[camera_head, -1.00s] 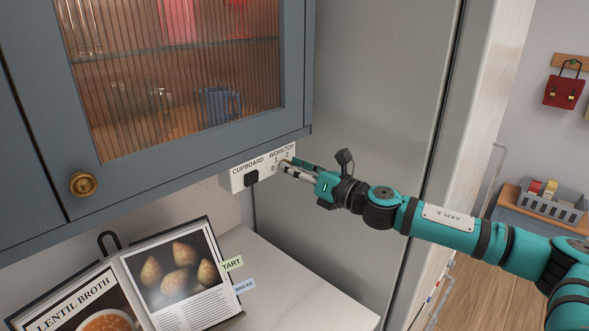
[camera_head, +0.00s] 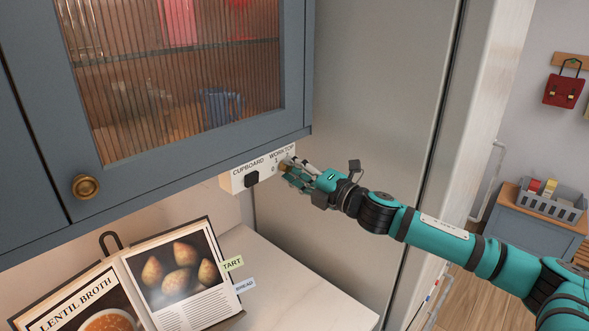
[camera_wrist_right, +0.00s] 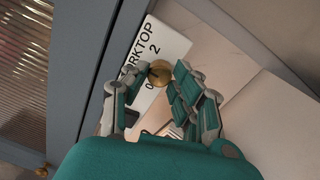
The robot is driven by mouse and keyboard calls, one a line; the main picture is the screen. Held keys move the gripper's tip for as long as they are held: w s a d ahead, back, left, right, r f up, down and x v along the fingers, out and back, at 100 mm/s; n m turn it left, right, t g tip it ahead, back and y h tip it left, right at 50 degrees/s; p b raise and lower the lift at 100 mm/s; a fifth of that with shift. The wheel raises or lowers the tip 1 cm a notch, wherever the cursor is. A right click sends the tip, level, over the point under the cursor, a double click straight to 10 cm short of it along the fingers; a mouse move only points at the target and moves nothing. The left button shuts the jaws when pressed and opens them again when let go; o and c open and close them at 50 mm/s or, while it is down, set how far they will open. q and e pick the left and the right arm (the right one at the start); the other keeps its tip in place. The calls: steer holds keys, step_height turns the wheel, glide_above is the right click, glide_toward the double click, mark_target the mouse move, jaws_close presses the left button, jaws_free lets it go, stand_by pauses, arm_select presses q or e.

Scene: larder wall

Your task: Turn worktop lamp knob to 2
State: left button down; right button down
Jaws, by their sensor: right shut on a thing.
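The worktop lamp knob is a small round brass knob; it shows in the right wrist view (camera_wrist_right: 159,73), beside the printed 0 and 2. It sits on a white switch box (camera_head: 238,182) under the wall cupboard, marked CUPBOARD and WORKTOP. My right gripper (camera_head: 287,168) is at the right end of this box and is shut on the knob, with its fingers on either side in the wrist view (camera_wrist_right: 150,96). In the head view the fingers cover most of the knob. I cannot tell which number it points to. My left gripper is not in view.
The cupboard (camera_head: 200,165) with a ribbed glass door is just above. An open cookbook (camera_head: 177,275) stands below on the worktop (camera_head: 300,285). A tall grey panel (camera_head: 375,100) is behind my right arm.

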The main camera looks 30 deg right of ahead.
steer(key=m+p, duration=0.1)
steer(key=m, duration=0.4)
steer(key=shift+m, duration=0.3)
stand_by(0.4)
steer(key=c, duration=1.1)
jaws_free()
steer(key=shift+o, duration=0.2)
steer(key=shift+s+f, duration=0.1)
steer(key=shift+s, duration=0.05)
steer(key=v, duration=1.1)
steer(key=shift+s, duration=0.4)
